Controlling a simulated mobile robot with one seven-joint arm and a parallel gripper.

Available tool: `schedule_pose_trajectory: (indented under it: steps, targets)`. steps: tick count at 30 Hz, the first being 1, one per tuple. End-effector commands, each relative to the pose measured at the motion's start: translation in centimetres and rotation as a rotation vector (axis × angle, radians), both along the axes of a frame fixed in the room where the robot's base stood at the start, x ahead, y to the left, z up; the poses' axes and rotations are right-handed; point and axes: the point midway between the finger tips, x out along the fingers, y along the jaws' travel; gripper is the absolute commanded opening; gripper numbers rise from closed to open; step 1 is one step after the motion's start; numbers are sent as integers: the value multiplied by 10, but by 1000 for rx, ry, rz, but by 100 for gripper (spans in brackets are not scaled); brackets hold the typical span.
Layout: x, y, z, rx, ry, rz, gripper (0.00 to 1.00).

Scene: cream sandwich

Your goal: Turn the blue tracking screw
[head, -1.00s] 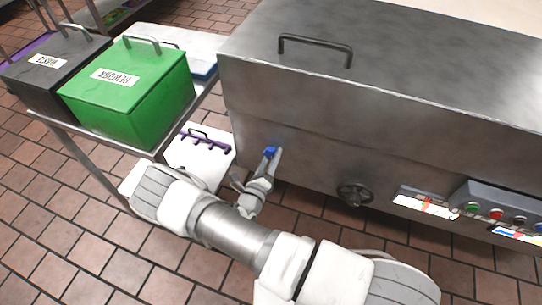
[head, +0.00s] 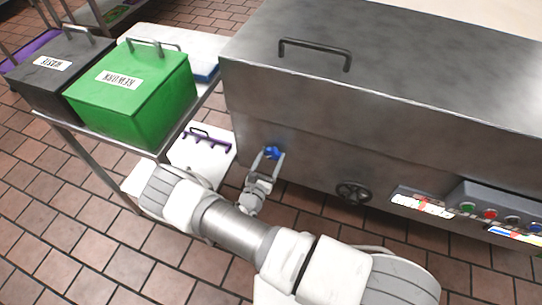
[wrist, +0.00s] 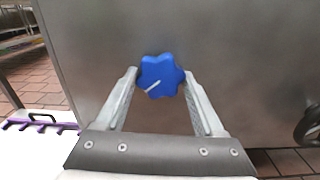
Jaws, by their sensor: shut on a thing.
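The blue tracking screw (head: 274,152) is a lobed knob on the front of the large steel machine (head: 330,150), near its left end. It also shows in the wrist view (wrist: 160,70), where its white mark slants from the middle to the lower left. My gripper (head: 271,154) is at the screw, with one finger on each side. In the wrist view my gripper (wrist: 160,80) has its fingertips at the knob's left and right edges and is shut on it. The knob's face is unobstructed there.
A black handwheel (head: 353,193) and a control panel (head: 500,212) with coloured buttons are on the machine's front to the right. A green bin (head: 135,95) and a black bin (head: 50,75) stand on a steel table at left. A white board with a purple rack (head: 205,142) is left of my gripper.

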Motion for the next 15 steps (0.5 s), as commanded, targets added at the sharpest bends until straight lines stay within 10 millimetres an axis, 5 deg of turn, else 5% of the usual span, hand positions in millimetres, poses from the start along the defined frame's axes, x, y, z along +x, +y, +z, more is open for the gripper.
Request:
schedule_pose_trajectory:
  steps: [15]
  targets:
    - [-1,1,0,198,-71,1,15]
